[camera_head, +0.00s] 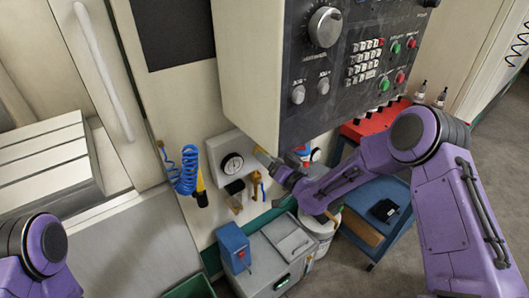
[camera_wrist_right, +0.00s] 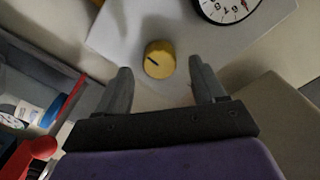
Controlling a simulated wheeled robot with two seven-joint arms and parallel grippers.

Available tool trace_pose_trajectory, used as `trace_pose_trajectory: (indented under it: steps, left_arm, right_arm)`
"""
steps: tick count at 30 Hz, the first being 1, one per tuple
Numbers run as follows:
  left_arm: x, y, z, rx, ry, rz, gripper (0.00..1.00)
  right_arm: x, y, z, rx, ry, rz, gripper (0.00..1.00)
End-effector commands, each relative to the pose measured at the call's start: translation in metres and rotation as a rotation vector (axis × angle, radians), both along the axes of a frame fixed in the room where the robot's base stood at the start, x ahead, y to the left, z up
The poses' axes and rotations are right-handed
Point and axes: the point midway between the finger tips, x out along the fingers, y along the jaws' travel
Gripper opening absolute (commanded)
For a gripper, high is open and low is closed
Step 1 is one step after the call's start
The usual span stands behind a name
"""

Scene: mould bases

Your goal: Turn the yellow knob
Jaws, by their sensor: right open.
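The yellow knob (camera_wrist_right: 160,60) is a short round knob with a dark pointer mark, mounted on a pale panel (camera_wrist_right: 120,35). In the right wrist view it lies between and just beyond the two fingertips of my right gripper (camera_wrist_right: 160,75), which is open and empty. The fingers look apart from the knob. In the head view a bit of yellow, likely the knob (camera_head: 263,156), shows beside my right gripper (camera_head: 278,168), under the control box. My left gripper is out of view; only part of the left arm shows at lower left.
The dark control box (camera_head: 345,70) overhangs my right gripper. A blue coiled hose (camera_head: 184,172) hangs at left. A grey box (camera_head: 275,255), white bucket (camera_head: 322,228) and blue cart (camera_head: 385,205) stand below.

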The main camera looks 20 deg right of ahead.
Motion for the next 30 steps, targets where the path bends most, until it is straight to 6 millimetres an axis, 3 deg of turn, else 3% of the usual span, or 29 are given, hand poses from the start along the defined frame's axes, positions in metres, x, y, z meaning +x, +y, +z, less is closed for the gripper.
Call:
trace_pose_trajectory:
  steps: [6, 14, 20, 30]
  left_arm:
    - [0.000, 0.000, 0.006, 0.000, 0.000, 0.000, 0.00]
    - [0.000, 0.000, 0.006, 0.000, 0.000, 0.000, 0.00]
    - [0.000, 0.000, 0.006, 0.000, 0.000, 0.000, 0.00]
    - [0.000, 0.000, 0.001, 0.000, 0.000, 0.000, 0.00]
  right_arm:
    - [0.026, 0.010, 0.000, 0.000, 0.002, 0.000, 0.69]
    - [0.028, 0.011, -0.001, 0.001, 0.003, -0.001, 0.69]
    - [0.028, 0.010, -0.001, 0.001, 0.003, -0.001, 0.13]
    - [0.028, 0.010, -0.003, -0.042, -0.012, 0.000, 0.13]
